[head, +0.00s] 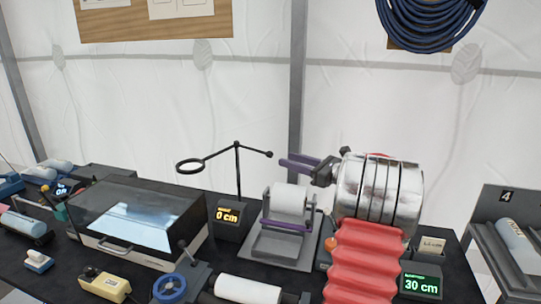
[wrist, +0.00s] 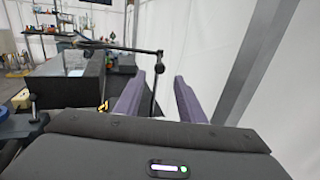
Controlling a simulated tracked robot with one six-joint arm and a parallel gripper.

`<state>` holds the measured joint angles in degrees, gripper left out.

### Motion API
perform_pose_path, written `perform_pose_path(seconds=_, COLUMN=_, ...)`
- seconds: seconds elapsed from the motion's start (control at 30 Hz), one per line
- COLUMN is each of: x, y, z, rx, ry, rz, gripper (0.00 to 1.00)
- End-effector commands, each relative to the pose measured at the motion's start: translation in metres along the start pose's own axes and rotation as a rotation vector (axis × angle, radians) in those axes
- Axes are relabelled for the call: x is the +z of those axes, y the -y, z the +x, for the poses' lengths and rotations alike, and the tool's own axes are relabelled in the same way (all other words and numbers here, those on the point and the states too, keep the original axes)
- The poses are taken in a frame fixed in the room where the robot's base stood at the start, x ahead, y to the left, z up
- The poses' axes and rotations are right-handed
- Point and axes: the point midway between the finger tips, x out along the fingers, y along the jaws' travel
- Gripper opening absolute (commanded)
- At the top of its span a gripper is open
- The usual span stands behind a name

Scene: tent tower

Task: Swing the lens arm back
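The lens arm (head: 219,153) is a thin black bar across the top of a thin upright post (head: 238,176). Its round lens ring (head: 190,166) points left, above the glass-topped case, and a small black knob (head: 269,154) ends its right side. My gripper (head: 288,160) has purple fingers, spread apart and empty, just right of the knob and a little lower. In the wrist view, the lens arm (wrist: 118,47) crosses beyond the fingertips, and its knob (wrist: 159,52) shows above the gap of my gripper (wrist: 165,78). I cannot tell whether anything touches.
The glass-topped case (head: 135,215) stands left of the post. A display reading 0 cm (head: 228,216) sits at its foot. A grey stand with a white roll (head: 290,200) is below my gripper. A tent pole (head: 298,80) rises behind.

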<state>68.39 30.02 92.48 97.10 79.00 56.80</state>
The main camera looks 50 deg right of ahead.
Motion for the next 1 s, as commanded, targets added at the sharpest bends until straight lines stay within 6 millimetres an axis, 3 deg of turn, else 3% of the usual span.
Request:
perform_pose_path(seconds=0.5, x=0.0, y=0.0, z=0.078, rx=0.001, ry=0.0, rz=0.001, gripper=0.36)
perform_pose_path(seconds=0.7, x=0.0, y=0.0, z=0.09, rx=-0.001, ry=0.0, rz=0.0, gripper=0.36)
perform_pose_path(seconds=1.0, x=0.0, y=0.001, z=0.091, rx=-0.001, ry=0.0, rz=0.0, gripper=0.35)
